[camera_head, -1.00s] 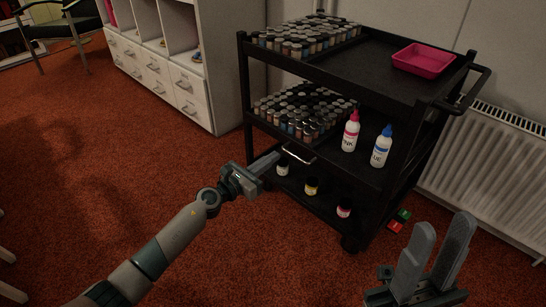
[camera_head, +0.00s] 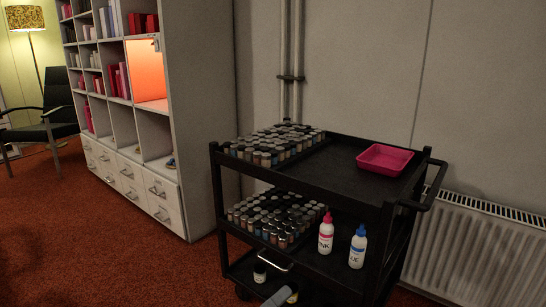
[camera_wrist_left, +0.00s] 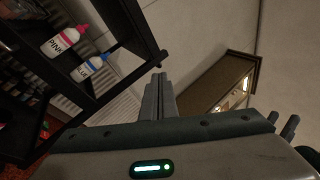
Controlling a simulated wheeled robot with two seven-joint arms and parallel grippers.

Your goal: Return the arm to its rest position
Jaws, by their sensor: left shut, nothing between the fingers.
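The tip of my left gripper (camera_head: 290,293) shows at the bottom edge of the head view, in front of the cart's lower shelf. Most of my left arm is outside that view. In the left wrist view my left gripper (camera_wrist_left: 159,78) has its two fingers pressed together with nothing between them. The fingers point toward the pale wall, with the cart to their left. My right gripper is not in view.
A black cart (camera_head: 340,189) carries several paint pots (camera_head: 275,147), a pink tray (camera_head: 385,159), a pink-capped bottle (camera_head: 325,238) and a blue-capped bottle (camera_head: 357,250). A radiator (camera_head: 475,255) stands right. Open red carpet (camera_head: 110,250) lies left.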

